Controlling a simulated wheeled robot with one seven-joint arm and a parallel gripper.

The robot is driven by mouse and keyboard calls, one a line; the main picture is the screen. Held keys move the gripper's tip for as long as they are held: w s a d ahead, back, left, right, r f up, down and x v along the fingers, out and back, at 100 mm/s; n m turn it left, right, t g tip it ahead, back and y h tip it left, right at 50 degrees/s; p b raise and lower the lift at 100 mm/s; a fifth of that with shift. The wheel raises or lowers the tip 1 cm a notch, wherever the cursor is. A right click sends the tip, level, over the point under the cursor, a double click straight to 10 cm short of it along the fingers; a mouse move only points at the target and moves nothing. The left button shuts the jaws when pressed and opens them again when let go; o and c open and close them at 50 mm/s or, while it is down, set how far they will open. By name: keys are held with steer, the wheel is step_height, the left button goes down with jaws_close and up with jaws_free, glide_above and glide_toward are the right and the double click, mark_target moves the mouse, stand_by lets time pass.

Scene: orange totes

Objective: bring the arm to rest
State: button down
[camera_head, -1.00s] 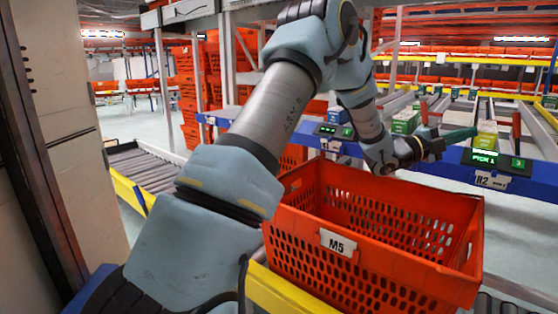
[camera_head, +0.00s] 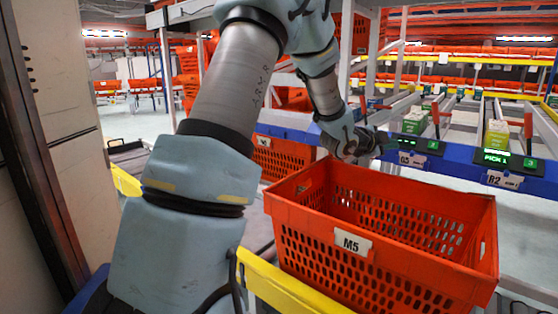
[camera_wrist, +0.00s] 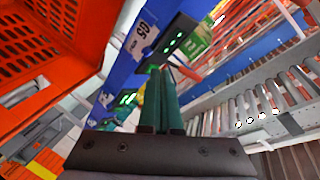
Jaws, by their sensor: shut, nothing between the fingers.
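My gripper (camera_head: 382,146) is above the back edge of the orange tote (camera_head: 330,278) labelled M5, close to the blue shelf edge. In the wrist view its two green fingers (camera_wrist: 161,101) are side by side, shut and empty. My arm bends up from the lower left and comes down behind the tote. The visible inside of the tote looks empty.
A blue rail (camera_head: 452,168) with lit displays and the labels G5 and R2 runs behind the tote. Cartons (camera_head: 415,122) stand in the lanes beyond it. Another orange tote (camera_head: 283,158) is behind my arm. A yellow rail (camera_head: 285,288) runs in front.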

steer(key=s+a+f+n+y, duration=0.1)
steer(key=a+f+n+y, duration=0.2)
steer(key=a, duration=0.5)
steer(key=s+a+f+n+y, duration=0.1)
steer(key=a+f+n+y, duration=0.2)
steer(key=a, duration=0.4)
steer(key=s+a+f+n+y, duration=0.1)
steer(key=a+n+y, duration=0.2)
steer(key=a+n, duration=0.35)
steer(key=s+a+f+n+g+y, duration=0.2)
steer(key=s+a+n+g, duration=0.2)
steer(key=s+a, duration=0.5)
steer(key=s+a+f+n+g+y, duration=0.25)
steer(key=s+a+n, duration=0.25)
steer(key=s+a, duration=0.4)
steer(key=w+p+v, duration=0.2)
steer(key=p+v, duration=2.1)
steer(key=shift+w+r+g+h+p, duration=0.2)
steer(key=shift+r+g+h+p, duration=0.2)
steer(key=shift+r, duration=0.2)
